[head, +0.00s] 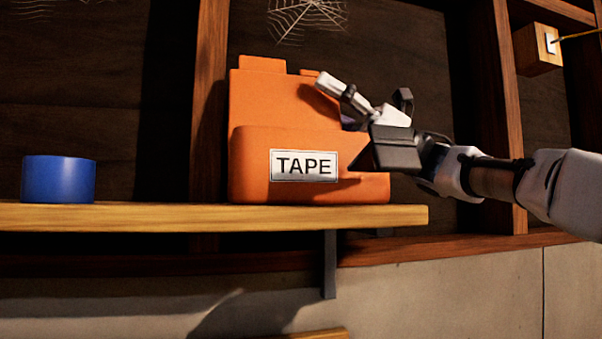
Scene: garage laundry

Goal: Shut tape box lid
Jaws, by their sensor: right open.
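The orange tape box (250,175) stands on a wooden shelf, with a "TAPE" label on its front. Its orange lid (270,100) stands raised upright at the back of the box. My right gripper (352,128) is open at the box's right side, in front of the lid's right part. One white finger reaches up and left across the lid's right edge, and the dark lower part overlaps the box's front right corner. I cannot tell whether the gripper touches the lid. The inside of the box is hidden. My left gripper is not in view.
The wooden shelf (150,215) ends just right of the box, above a metal bracket (329,265). A blue roll (58,180) stands on it at the left, with free shelf between it and the box. Wall studs rise behind.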

